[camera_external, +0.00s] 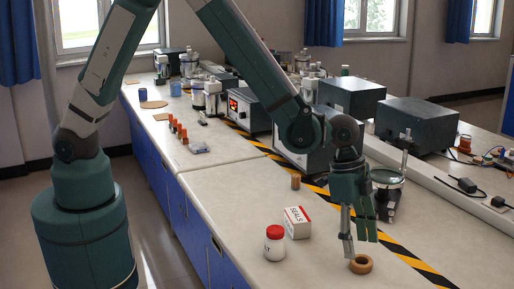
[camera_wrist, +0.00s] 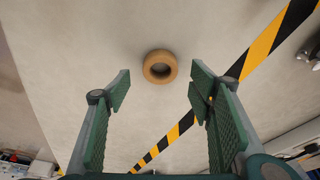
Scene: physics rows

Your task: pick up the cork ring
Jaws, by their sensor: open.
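The cork ring (camera_external: 361,265) is a small tan ring lying flat on the bench top near its front right part. In the wrist view the cork ring (camera_wrist: 160,66) shows at upper middle, centred between the fingers and beyond their tips. My gripper (camera_external: 357,243) points down just above and beside the ring in the external view. My gripper (camera_wrist: 158,84) is open with its green pads wide apart and nothing between them. Whether a finger touches the ring cannot be told.
A white jar with a red lid (camera_external: 274,243) and a white box labelled SEALS (camera_external: 297,222) stand left of my gripper. A small cork (camera_external: 295,181) stands behind. Yellow-black tape (camera_external: 402,254) runs right of the ring. A metal-topped device (camera_external: 388,190) stands behind right.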

